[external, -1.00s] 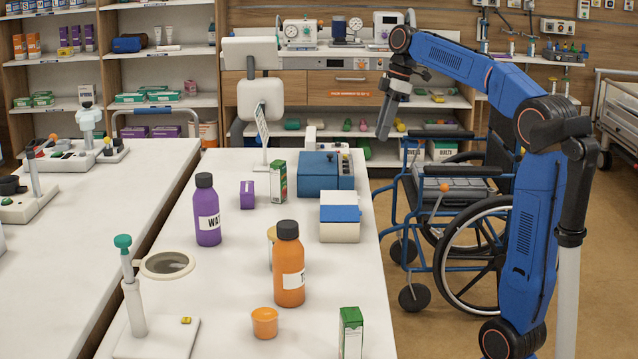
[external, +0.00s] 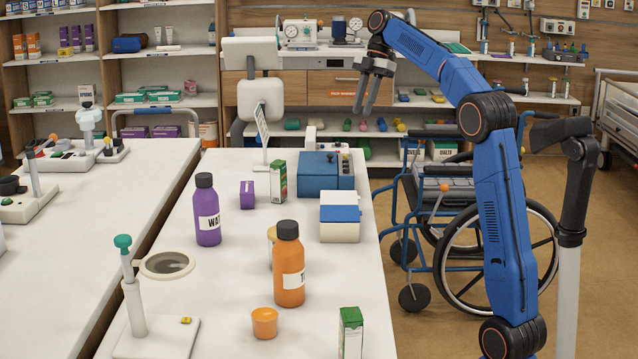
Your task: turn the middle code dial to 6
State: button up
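The white table (external: 225,290) also holds a white and blue box (external: 340,218), a purple bottle (external: 207,210), an orange bottle (external: 288,265), an orange cup (external: 265,322) and small cartons. A wheelchair (external: 470,230) stands right of the table.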

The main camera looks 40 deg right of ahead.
aim_at(346, 164)
jog(key=x, duration=1.5)
jog(key=shift+a+f, duration=0.1)
jog(key=shift+f, duration=0.3)
grip_shut()
